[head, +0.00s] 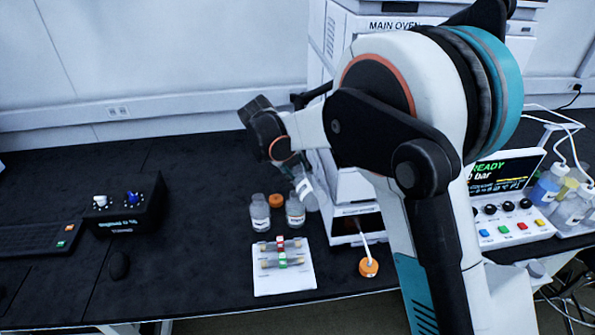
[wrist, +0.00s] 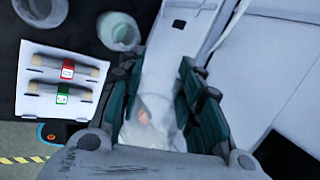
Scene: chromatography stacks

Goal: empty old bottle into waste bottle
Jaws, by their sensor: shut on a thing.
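My gripper (head: 292,165) is shut on a clear bottle with a white label (head: 304,187), held tilted above the bench. In the wrist view this see-through bottle (wrist: 158,112) lies between the two teal fingers. Two open, labelled clear bottles stand upright below: a left one (head: 260,213) and a right one (head: 295,212). The held bottle overlaps the right one in the head view; I cannot tell whether they touch. Their open mouths show at the top of the wrist view. The labels are too small to read, so I cannot tell old from waste.
An orange cap (head: 275,200) lies behind the standing bottles. A white plate (head: 290,284) with two columns is in front. Another orange cap with a tube (head: 369,267) sits front right. The white oven stack (head: 352,187) rises close to the right.

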